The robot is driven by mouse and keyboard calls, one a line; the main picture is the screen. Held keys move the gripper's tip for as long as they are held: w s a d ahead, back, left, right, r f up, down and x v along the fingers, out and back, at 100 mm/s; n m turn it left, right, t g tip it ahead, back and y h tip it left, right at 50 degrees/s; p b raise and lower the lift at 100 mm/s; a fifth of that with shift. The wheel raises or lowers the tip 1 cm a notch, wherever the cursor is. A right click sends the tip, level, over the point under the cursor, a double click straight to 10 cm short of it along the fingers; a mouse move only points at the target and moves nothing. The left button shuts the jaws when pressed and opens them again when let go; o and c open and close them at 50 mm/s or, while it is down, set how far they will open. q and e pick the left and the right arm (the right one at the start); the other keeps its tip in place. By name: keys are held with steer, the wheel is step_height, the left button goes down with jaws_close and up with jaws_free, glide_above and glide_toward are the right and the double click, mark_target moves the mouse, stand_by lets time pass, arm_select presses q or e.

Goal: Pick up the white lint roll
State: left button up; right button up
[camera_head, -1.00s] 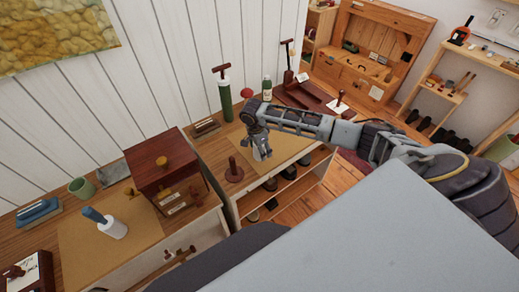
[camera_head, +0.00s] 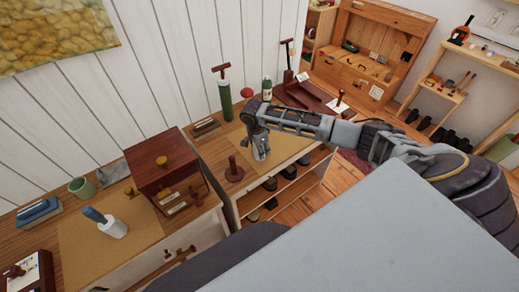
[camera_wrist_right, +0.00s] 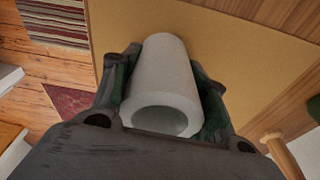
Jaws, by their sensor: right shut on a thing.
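The white lint roll (camera_wrist_right: 166,72) is a hollow white cylinder, seen end-on in the right wrist view. My right gripper (camera_wrist_right: 162,92) is shut on it, with a dark finger on each side of it. In the head view my right gripper (camera_head: 260,147) points down over the tan mat on the farther bench, and the fingers mostly hide the roll there. I cannot tell whether the roll touches the mat. My left gripper is not in view.
A dark red stamp (camera_head: 234,171) stands just left of the gripper. A green cylinder with a T-handle (camera_head: 224,98) stands behind. A wooden box (camera_head: 163,165) and a white, blue-handled item (camera_head: 112,227) are on the nearer bench. Open shelves lie below.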

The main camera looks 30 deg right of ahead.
steer(key=shift+r, duration=0.1)
step_height(320, 180, up, 10)
stand_by(0.8)
stand_by(0.5)
